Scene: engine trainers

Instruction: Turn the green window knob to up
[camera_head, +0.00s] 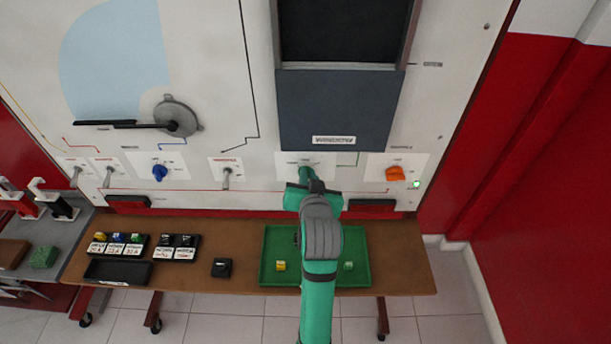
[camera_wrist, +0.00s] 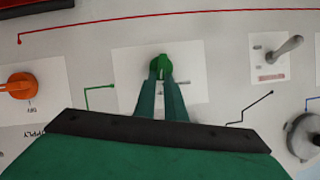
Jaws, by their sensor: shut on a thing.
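The green window knob (camera_wrist: 161,65) sits on a white plate (camera_wrist: 130,62) on the panel, below the dark blue window block (camera_head: 333,110). In the wrist view my gripper (camera_wrist: 162,78) has both fingers shut on the knob, one on each side. In the head view my green gripper and arm (camera_head: 313,187) reach up to the knob (camera_head: 305,172), with the gripper covering its lower part. The knob's pointer direction and the marks around it are too small or hidden to tell.
An orange knob (camera_head: 395,173) is to the right and a grey toggle switch (camera_head: 227,178) to the left. A blue knob (camera_head: 159,172) is farther left. Below stands a brown table (camera_head: 222,292) with a green tray (camera_head: 360,245) under my arm. A small green lamp (camera_head: 417,184) is lit.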

